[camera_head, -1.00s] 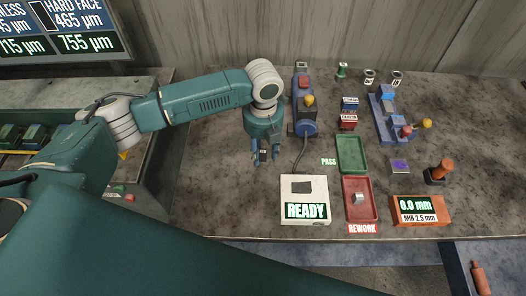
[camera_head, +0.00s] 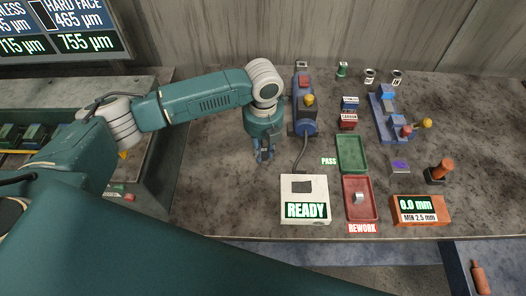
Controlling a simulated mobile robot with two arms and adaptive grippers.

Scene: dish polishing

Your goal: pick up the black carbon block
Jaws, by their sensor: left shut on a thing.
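My left gripper (camera_head: 264,158) points down over the grey worktop, left of the white box marked READY. Its fingers are shut on a small dark block, mostly hidden between them; I take it to be the black carbon block. I cannot tell whether the block still touches the worktop. My right gripper is not in view.
The white READY box (camera_head: 305,190) stands close to the right. Behind it is a blue machine (camera_head: 304,118) with a cable. Further right are a green PASS tray (camera_head: 366,150), a red REWORK tray (camera_head: 372,214) and an orange gauge (camera_head: 443,204). The worktop's left part is clear.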

